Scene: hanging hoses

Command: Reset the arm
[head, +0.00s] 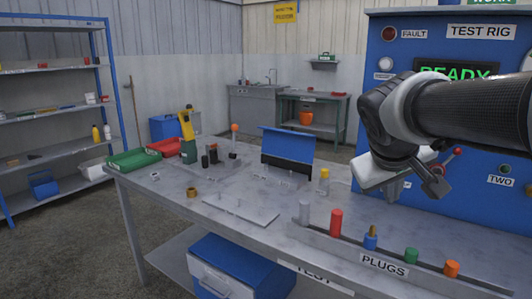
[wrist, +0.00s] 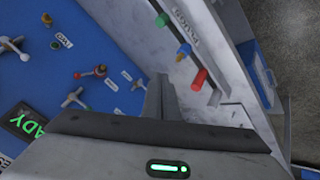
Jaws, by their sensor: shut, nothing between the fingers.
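My arm reaches in from the right edge of the head view, in front of the blue test rig (head: 390,55). My gripper (head: 418,190) hangs in the air above the right part of the bench and is shut, with nothing held. In the wrist view the fingers (wrist: 160,100) show close together, with the rig's panel (wrist: 60,85) on the left and the plug row on the right. The fingers look apart from the panel and the plugs, though the exact gap is hard to tell.
The grey bench (head: 240,240) carries a plug rail with a red plug (head: 336,222), a green plug (head: 411,255) and an orange plug (head: 451,268). A red-handled valve (head: 447,160) sticks out of the rig near my gripper. A blue panel (head: 287,148) stands mid-bench.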

